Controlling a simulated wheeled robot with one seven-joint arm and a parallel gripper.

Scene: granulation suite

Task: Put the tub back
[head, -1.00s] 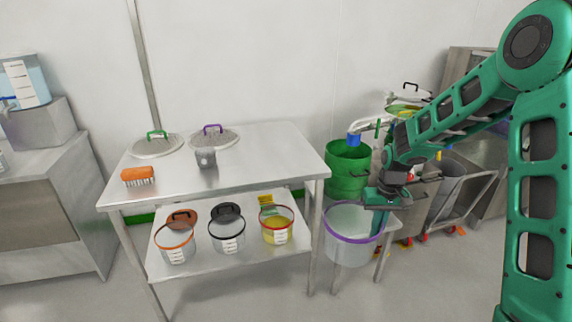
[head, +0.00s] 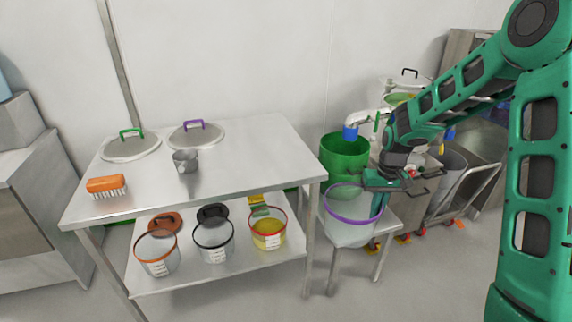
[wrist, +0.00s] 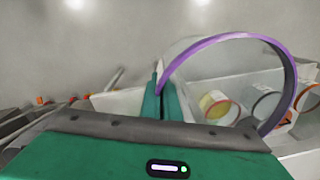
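The tub (head: 350,205) is clear with a purple rim. It is at the right of the worktable in the head view, over a small metal stand (head: 378,236); I cannot tell whether it rests on it. My gripper (head: 376,203) is at the tub's right side, pointing down. In the wrist view my gripper's fingers (wrist: 160,100) are closed together on the purple rim (wrist: 235,37). The tub looks empty and about upright. A lid with a purple handle (head: 197,136) lies on the worktable.
The worktable (head: 240,165) also holds a green-handled lid (head: 130,148), a metal cup (head: 186,162) and an orange brush (head: 106,186). Its lower shelf (head: 190,279) holds orange-, black- and red-rimmed tubs. A green bin (head: 345,150) stands behind the stand, with carts to its right.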

